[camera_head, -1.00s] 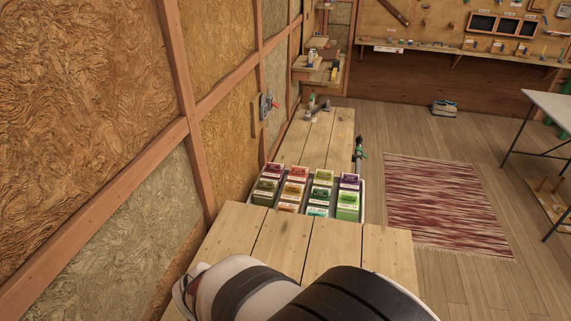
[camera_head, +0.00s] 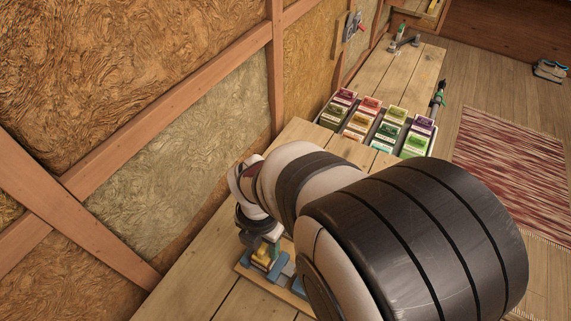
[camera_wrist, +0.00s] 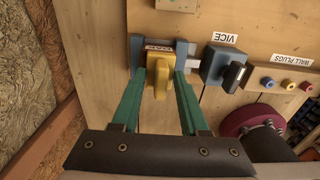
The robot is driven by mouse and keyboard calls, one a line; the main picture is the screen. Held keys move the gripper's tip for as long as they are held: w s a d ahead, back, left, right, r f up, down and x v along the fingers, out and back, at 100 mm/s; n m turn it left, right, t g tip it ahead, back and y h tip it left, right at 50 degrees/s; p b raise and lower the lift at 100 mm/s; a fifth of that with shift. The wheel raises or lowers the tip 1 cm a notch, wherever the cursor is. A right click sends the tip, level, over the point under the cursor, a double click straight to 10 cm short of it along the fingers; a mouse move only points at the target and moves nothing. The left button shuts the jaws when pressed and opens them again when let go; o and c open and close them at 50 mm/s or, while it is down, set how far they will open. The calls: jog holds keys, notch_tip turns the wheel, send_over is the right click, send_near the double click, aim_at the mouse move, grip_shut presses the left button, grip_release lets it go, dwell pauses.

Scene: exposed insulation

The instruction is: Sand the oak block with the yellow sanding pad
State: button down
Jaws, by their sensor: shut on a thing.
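The yellow sanding pad (camera_wrist: 158,72) is between the two green fingers of my gripper (camera_wrist: 160,82), which is shut on it. In the head view the pad (camera_head: 262,254) shows small, low in the picture below my wrist. A blue-grey vice (camera_wrist: 222,66) with a dark handle stands on a wooden board; its jaws lie close around the pad's far end. I cannot tell whether the pad touches anything there.
The board carries labels and a row of coloured wall plugs (camera_wrist: 288,85). A magenta round thing (camera_wrist: 250,120) is at the right of the wrist view. A tray of several coloured boxes (camera_head: 378,125) stands farther along the bench. The insulated wall (camera_head: 175,190) runs along the left.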

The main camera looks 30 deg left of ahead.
jog(key=shift+d, duration=1.25)
notch_tip(320, 180, up, 8)
jog(key=w+d+r+m, duration=0.5)
jog(key=w+d+m, duration=0.55)
jog(key=m, duration=0.55)
jog(key=w+d+r+m, duration=0.2)
jog(key=d+m, duration=0.5)
jog(key=m, duration=0.3)
jog(key=w+d+r+m, duration=0.3)
jog(key=d+m, duration=0.5)
jog(key=m, duration=0.2)
jog(key=shift+r, duration=0.3)
